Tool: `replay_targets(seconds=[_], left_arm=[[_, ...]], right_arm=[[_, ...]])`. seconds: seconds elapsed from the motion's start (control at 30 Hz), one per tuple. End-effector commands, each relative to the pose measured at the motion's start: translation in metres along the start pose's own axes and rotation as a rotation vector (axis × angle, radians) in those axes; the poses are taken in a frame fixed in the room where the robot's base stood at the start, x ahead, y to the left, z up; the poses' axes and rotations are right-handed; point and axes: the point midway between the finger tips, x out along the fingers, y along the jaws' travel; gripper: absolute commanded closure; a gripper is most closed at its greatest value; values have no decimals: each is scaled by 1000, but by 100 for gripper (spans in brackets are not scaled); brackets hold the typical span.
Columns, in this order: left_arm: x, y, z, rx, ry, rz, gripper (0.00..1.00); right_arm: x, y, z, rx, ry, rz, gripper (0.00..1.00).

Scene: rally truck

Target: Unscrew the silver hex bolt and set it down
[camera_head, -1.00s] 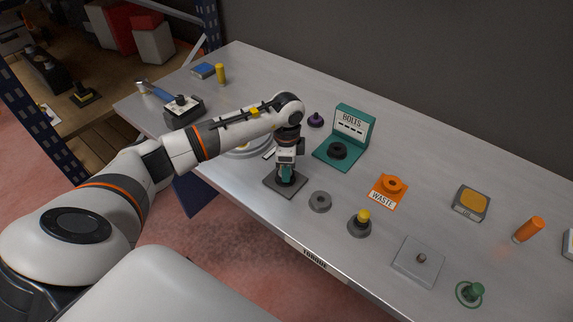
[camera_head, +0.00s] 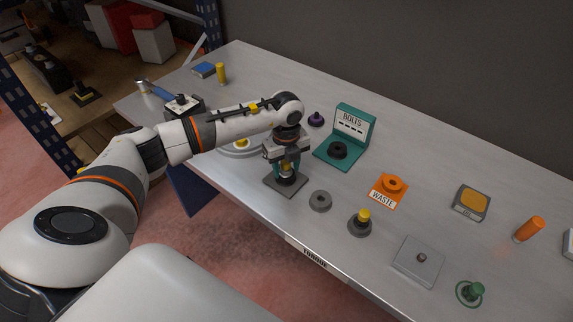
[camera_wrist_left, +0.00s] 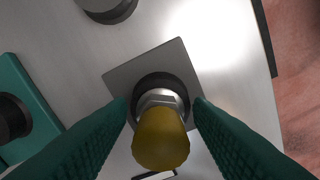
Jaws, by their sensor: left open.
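The silver hex bolt (camera_wrist_left: 160,98) stands upright in a dark round collar on a grey square plate (camera_head: 270,183). A yellow knob (camera_wrist_left: 160,140) tops it, and the knob also shows in the head view (camera_head: 286,167). My left gripper (camera_head: 287,170) points down over the plate, its teal fingers open on either side of the knob. In the wrist view a finger lies left and right of the knob, with small gaps. A teal stand labelled BOLTS (camera_head: 362,121) with a dark ring (camera_head: 338,150) on its base is to the right. My right gripper is not in view.
A grey ring (camera_head: 320,201), a yellow-topped post (camera_head: 361,223) and a grey block with a small peg (camera_head: 418,262) are along the front edge. An orange WASTE plate (camera_head: 389,190) lies farther right. Bare table lies between them.

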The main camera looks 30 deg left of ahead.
Motion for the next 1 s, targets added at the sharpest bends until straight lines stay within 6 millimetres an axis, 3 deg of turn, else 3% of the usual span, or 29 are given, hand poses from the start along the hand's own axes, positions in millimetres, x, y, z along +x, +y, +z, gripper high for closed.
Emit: replay_targets(seconds=[0.17,0.3,0.5,1.0], left_arm=[[0,0,0,0,0,0,55],[0,0,0,-1,1,0,77],[0,0,0,-48,0,0,82],[0,3,-1,-872,-2,-1,82]], right_arm=[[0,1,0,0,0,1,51],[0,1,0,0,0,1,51],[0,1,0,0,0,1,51],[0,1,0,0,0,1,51]])
